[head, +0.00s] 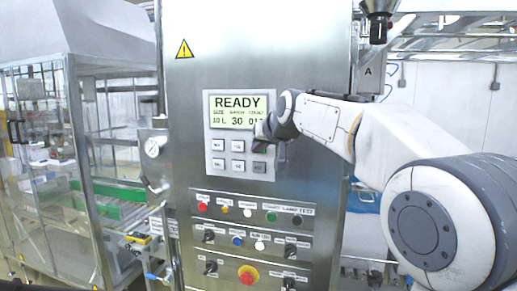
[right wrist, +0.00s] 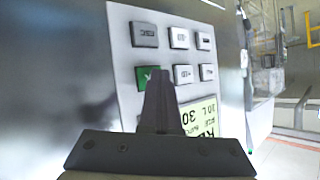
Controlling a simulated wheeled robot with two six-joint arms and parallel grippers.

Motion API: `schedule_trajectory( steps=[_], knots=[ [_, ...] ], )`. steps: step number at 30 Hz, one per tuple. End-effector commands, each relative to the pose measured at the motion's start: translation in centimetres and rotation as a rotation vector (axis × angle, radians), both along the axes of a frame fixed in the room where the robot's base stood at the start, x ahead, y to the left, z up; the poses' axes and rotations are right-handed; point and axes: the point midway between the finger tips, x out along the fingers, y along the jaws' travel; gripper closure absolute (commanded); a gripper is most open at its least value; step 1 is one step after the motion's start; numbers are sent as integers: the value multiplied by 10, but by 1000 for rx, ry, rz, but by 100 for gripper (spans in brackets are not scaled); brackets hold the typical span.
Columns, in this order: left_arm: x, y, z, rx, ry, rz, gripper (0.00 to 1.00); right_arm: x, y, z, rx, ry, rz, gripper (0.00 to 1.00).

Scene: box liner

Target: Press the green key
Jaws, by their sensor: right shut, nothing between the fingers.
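The green key (right wrist: 146,75) is on the light grey keypad panel (head: 211,176), at the end of the key row beside the display. In the right wrist view the picture is turned over, and my finger covers part of the key. The display (head: 238,103) reads READY, with smaller figures below. My left gripper is not in view.
Grey keys (head: 238,146) sit close around the green key.

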Motion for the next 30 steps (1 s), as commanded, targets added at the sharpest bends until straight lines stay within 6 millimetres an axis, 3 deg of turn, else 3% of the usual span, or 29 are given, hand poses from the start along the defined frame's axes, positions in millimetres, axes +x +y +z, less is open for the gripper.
schedule_trajectory(
  steps=[23, 30],
  knots=[
    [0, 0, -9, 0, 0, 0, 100, -16, 5, 0, 0, -1, 0, 100],
    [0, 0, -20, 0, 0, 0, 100, -34, 12, -2, 0, -1, 2, 100]
  ],
)
